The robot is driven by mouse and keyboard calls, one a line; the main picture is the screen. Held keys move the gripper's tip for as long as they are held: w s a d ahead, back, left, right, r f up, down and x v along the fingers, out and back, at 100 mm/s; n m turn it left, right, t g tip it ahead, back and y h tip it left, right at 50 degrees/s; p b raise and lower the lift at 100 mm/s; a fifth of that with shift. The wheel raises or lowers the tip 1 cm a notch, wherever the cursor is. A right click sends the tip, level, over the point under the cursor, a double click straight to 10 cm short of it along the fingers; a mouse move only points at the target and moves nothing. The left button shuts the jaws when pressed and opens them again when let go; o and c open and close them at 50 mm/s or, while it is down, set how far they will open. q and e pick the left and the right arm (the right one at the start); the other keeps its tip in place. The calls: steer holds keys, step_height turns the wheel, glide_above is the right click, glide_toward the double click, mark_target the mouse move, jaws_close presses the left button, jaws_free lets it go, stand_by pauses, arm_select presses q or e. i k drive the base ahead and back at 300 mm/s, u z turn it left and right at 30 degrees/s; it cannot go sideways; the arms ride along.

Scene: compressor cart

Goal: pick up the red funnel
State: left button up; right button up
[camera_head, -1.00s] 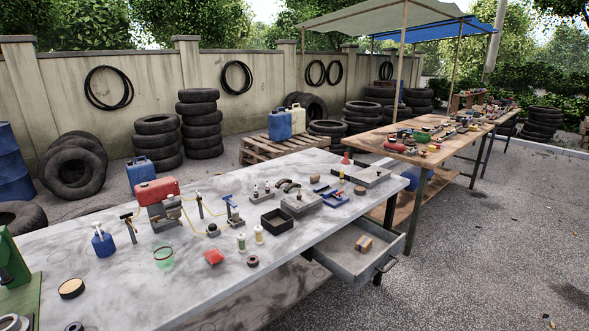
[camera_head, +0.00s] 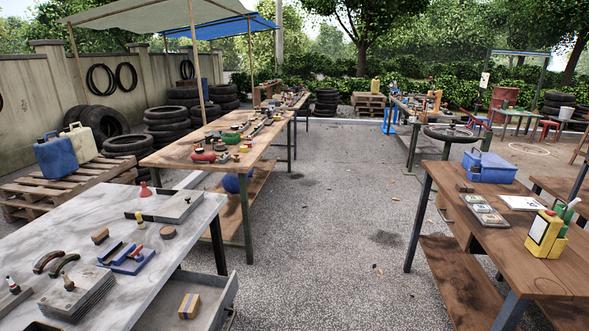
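A small red cone-shaped thing, which looks like the red funnel (camera_head: 145,190), stands wide end down near the far edge of the grey-white table (camera_head: 120,262) at the left of the head view. Neither of my grippers is in view.
The near table also holds a blue tool (camera_head: 127,256), curved handles (camera_head: 50,261) and an open drawer (camera_head: 208,305). A wooden table (camera_head: 228,144) stands behind. A brown table (camera_head: 508,240) with a blue box (camera_head: 488,167) stands right. The paved aisle (camera_head: 318,235) between is open.

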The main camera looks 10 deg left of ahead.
mark_target(145, 193)
steer(key=z, duration=0.45)
steer(key=i, duration=1.7)
steer(key=u, duration=0.45)
steer(key=i, duration=1.4)
steer(key=u, duration=0.9)
